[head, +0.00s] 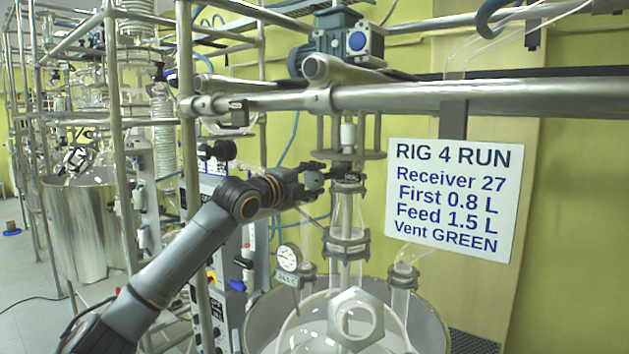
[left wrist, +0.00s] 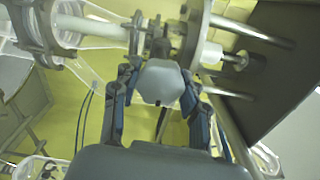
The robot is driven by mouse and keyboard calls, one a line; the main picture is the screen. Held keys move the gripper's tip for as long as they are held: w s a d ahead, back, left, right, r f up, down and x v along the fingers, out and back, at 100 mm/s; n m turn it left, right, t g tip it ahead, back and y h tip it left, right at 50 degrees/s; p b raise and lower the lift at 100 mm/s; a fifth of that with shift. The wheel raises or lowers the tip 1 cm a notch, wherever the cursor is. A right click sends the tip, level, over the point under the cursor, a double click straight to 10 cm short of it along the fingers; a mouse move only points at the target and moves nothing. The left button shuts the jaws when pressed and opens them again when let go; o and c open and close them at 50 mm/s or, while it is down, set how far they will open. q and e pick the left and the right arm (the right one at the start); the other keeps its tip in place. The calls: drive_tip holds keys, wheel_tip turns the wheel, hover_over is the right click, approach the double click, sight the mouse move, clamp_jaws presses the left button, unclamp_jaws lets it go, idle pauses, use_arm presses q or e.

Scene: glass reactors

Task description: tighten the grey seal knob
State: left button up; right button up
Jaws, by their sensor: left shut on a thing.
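The grey seal knob (left wrist: 160,83) shows in the left wrist view as a faceted grey block between the two fingers of my left gripper (left wrist: 158,95). In the head view my left gripper (head: 318,178) reaches in from the left to the stirrer shaft, and the knob there is too small or hidden to make out. The gripper is shut on the knob. A dark seal collar (head: 350,177) with small lettering sits on the shaft just right of the fingers. My right gripper is in neither view.
A glass reactor vessel (head: 440,325) stands below the shaft, with a round gauge (head: 288,257) at its left. A thick steel bar (head: 440,96) crosses above the gripper. A white sign (head: 452,197) hangs at right. Steel frame posts (head: 187,120) stand left.

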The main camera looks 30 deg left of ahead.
use_arm(q)
drive_tip(key=shift+f, duration=0.25)
drive_tip(key=o, duration=1.1)
drive_tip(key=shift+c, duration=0.2)
drive_tip(key=shift+o, duration=0.5)
drive_tip(key=shift+r, duration=0.15)
drive_tip(key=s, duration=1.2)
drive_tip(key=shift+a, duration=0.45)
drive_tip(key=shift+w, duration=0.1)
